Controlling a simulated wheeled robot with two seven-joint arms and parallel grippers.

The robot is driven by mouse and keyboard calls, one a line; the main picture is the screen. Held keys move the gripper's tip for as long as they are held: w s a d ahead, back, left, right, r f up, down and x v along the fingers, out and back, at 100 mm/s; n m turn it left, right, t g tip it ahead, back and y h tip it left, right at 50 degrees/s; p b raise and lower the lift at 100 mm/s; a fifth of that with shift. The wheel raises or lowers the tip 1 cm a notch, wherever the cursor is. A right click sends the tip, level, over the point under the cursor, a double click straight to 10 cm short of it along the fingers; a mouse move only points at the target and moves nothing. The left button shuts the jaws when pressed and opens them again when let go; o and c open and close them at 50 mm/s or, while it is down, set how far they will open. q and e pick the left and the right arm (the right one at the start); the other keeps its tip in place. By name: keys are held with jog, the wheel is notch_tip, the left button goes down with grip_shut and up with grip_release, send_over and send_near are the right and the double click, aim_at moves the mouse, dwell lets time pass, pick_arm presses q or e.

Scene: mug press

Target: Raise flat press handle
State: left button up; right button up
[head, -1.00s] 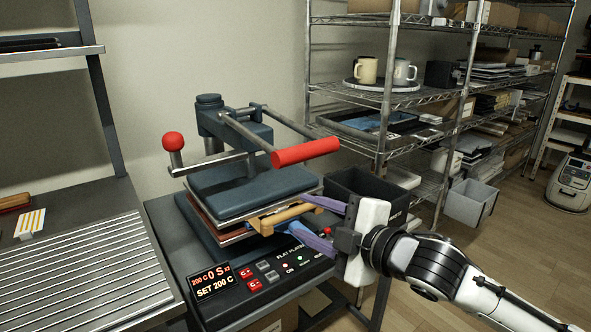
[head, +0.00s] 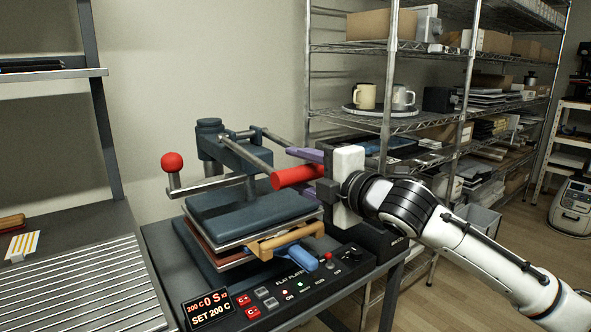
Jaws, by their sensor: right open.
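The flat press (head: 210,140) stands on the dark bench with its padded upper plate (head: 250,212) low over the lower plates. Its red press handle (head: 290,178) is a bar held out to the front right on grey arms. My right gripper (head: 301,172) is open at the right part of the red handle, one purple finger above it and one below. I cannot tell whether the fingers touch it. My left gripper is not in view.
A tan front grip (head: 287,243) and a blue grip (head: 297,259) stick out below the plates. A red ball lever (head: 172,162) is on the left. The control panel (head: 285,292) lies in front. A wire shelf with mugs stands behind right.

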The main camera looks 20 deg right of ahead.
jog(key=shift+w+a, duration=0.25)
jog(key=shift+w, duration=0.35)
